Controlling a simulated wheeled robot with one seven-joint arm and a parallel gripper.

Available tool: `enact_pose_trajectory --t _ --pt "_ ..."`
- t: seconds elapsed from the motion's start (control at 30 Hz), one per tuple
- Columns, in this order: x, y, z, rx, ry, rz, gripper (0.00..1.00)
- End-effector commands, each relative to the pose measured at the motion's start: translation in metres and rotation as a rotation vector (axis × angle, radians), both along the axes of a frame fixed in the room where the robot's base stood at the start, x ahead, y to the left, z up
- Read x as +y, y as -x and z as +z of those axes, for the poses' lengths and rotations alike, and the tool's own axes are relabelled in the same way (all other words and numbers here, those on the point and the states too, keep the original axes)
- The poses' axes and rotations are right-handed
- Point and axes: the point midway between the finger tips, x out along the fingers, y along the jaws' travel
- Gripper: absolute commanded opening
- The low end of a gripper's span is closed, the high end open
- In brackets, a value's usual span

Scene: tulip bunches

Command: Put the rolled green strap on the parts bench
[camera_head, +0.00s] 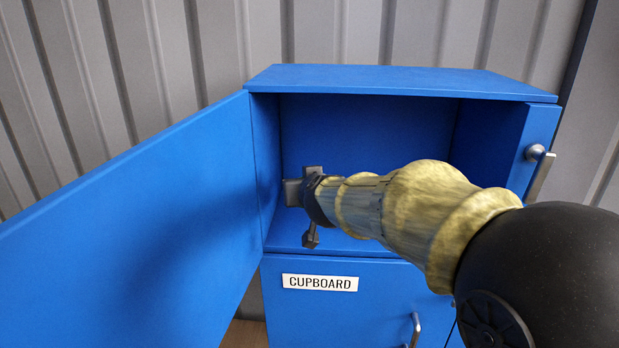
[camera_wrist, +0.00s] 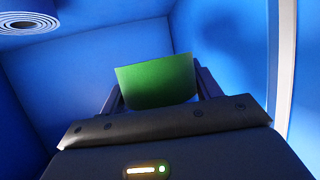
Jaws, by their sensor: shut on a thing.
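The rolled green strap (camera_wrist: 157,84) shows in the wrist view as a plain green face between the two dark fingers. My gripper (camera_wrist: 153,92) is shut on it. In the head view my gripper (camera_head: 306,190) is inside the upper compartment of the blue cupboard (camera_head: 400,80), near its left wall. The strap cannot be made out in the head view. Whether it touches the compartment floor cannot be told. The parts bench is not in view.
The cupboard door (camera_head: 130,220) stands wide open to the left. A pale spiral roll (camera_wrist: 30,22) lies at the top left of the wrist view, inside the blue walls. The lower cupboard front bears a CUPBOARD label (camera_head: 320,282). A corrugated grey wall (camera_head: 350,30) stands behind.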

Motion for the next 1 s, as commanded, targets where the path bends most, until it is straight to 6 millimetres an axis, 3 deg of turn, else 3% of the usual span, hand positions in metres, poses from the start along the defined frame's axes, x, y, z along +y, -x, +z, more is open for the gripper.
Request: enact_pose_trajectory --t 0.4,0.8,1.0 --pt "-0.002 0.038 0.007 -0.002 0.0 -0.005 0.37" --pt "-0.001 0.043 0.008 -0.001 0.0 -0.003 0.37" --pt "0.0 0.06 0.008 -0.003 -0.001 -0.002 0.37"
